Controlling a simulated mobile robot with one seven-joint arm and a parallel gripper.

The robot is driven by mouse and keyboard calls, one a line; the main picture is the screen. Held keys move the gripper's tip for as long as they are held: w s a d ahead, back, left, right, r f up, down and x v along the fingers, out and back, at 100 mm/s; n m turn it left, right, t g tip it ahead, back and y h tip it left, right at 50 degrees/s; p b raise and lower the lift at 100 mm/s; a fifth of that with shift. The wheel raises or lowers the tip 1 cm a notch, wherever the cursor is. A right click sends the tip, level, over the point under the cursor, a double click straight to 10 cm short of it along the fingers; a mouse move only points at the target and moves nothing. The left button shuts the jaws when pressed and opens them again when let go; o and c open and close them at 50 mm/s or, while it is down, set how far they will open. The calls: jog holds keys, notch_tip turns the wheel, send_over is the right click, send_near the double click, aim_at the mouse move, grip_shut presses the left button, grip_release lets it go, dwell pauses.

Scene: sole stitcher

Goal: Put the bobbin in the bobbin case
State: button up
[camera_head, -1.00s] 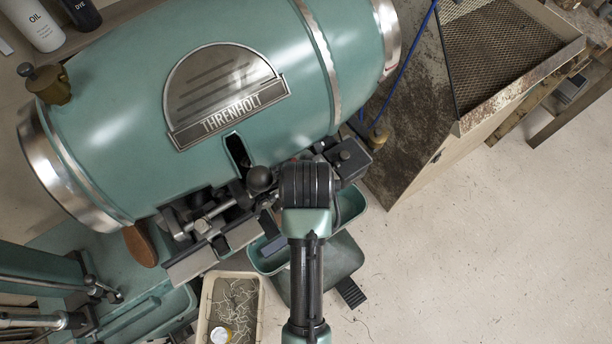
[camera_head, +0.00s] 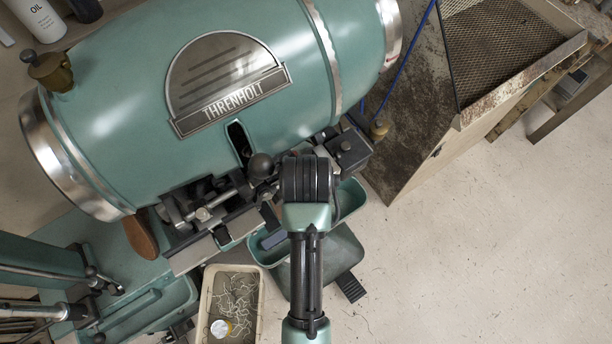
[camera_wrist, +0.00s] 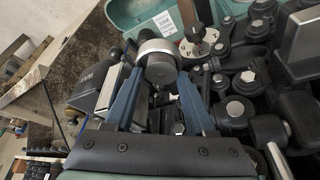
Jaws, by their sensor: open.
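In the wrist view my gripper (camera_wrist: 157,78) is open, its two blue fingers on either side of a silver metal cylinder (camera_wrist: 157,62) with a round flat top. I cannot tell whether the fingers touch it, or whether it is the bobbin or the bobbin case. In the head view my wrist and arm hide the gripper and both small parts, below the front of the green stitching machine (camera_head: 130,120).
Dark machine knobs and bolts (camera_wrist: 240,85) crowd the right of the wrist view. A green tray (camera_wrist: 122,12) with a white label lies beyond the fingers. In the head view a cream bin of thread scraps (camera_head: 207,300) stands left of my arm. Open floor (camera_head: 480,260) lies to the right.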

jog(key=shift+s+d+r, duration=0.1)
jog(key=shift+d+r, duration=0.05)
jog(key=shift+r, duration=0.3)
jog(key=b+v, duration=0.1)
jog(key=v, duration=0.6)
jog(key=shift+r+b, duration=0.2)
jog(key=shift+b, duration=0.2)
